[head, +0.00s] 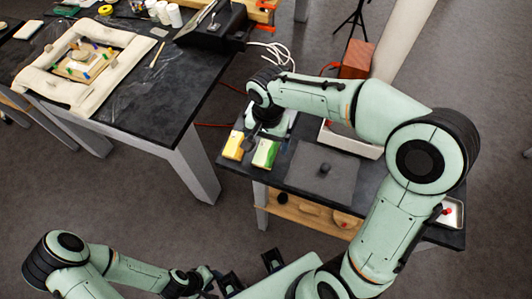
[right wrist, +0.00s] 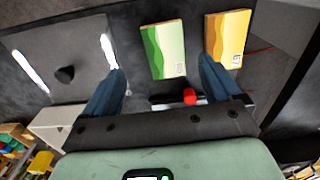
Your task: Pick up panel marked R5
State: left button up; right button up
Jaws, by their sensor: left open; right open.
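A green and pale panel (head: 265,153) lies on the dark side table, with a yellow panel (head: 233,145) to its left. In the right wrist view, the green panel (right wrist: 163,50) is ahead between my fingers and the yellow panel (right wrist: 228,40) is to the right. Each carries a small mark, too small to read, so I cannot tell which is R5. My right gripper (right wrist: 161,66) is open and empty above the table; in the head view it is just behind the panels, partly hidden by its wrist. My left gripper (head: 251,271) is open and empty, low at the bottom.
A grey mat (head: 315,174) with a dark knob (head: 324,169) lies right of the panels. A white box (head: 350,142) stands behind it. A small tray (head: 451,213) sits at the table's right end. A larger workbench (head: 150,98) stands to the left across a gap.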

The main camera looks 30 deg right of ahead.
aim_at(265, 155)
jog(key=f, duration=0.7)
jog(key=shift+w+a+f, duration=0.1)
jog(key=shift+w+a, duration=0.05)
jog(key=shift+w, duration=0.2)
jog(key=c, duration=1.1)
